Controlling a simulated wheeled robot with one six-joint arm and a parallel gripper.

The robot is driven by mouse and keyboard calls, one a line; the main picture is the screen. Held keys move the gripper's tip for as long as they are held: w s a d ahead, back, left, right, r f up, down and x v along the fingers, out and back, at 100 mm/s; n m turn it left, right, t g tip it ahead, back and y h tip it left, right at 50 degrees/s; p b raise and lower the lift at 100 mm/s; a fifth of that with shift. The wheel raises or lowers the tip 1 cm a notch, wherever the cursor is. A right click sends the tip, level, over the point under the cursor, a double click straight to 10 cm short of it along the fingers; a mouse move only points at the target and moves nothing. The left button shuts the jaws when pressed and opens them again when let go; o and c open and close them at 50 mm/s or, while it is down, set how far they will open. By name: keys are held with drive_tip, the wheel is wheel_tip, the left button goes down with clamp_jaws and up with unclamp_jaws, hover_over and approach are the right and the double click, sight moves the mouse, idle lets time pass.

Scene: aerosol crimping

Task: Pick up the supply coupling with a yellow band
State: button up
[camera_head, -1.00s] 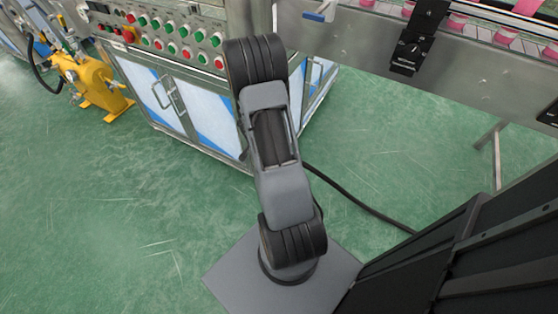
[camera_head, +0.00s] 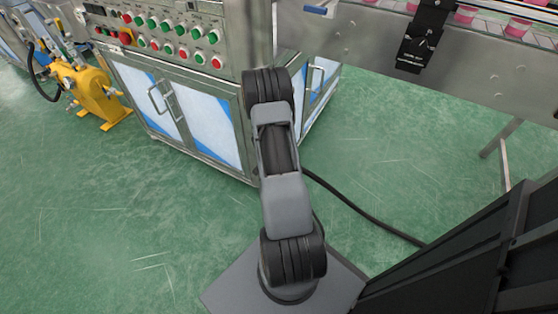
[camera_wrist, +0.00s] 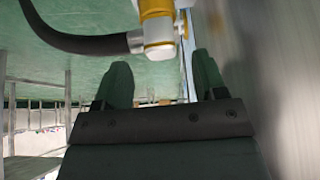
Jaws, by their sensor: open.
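The supply coupling (camera_wrist: 155,28) shows in the wrist view at the top centre. It is a pale cylinder with a yellow band, and a dark hose (camera_wrist: 85,42) runs from it to the left. Its upper end is cut off by the picture edge. My gripper (camera_wrist: 161,62) is open, with one dark finger on each side below the coupling in the picture. Nothing is held between the fingers. Whether the coupling lies between the fingertips or beyond them is hard to tell. In the head view the gripper and coupling are hidden.
A grey metal wall (camera_wrist: 265,70) stands close on the right in the wrist view. In the head view a control cabinet (camera_head: 215,115) stands behind my arm, with a conveyor (camera_head: 380,45) at upper right and a yellow pump (camera_head: 95,90) at left. Green floor is open at left.

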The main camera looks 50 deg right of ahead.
drive_tip(key=b+x, duration=0.2)
drive_tip(key=x, duration=0.2)
drive_tip(key=shift+f, duration=0.15)
drive_tip(key=shift+c, duration=0.4)
drive_tip(key=c, duration=1.1)
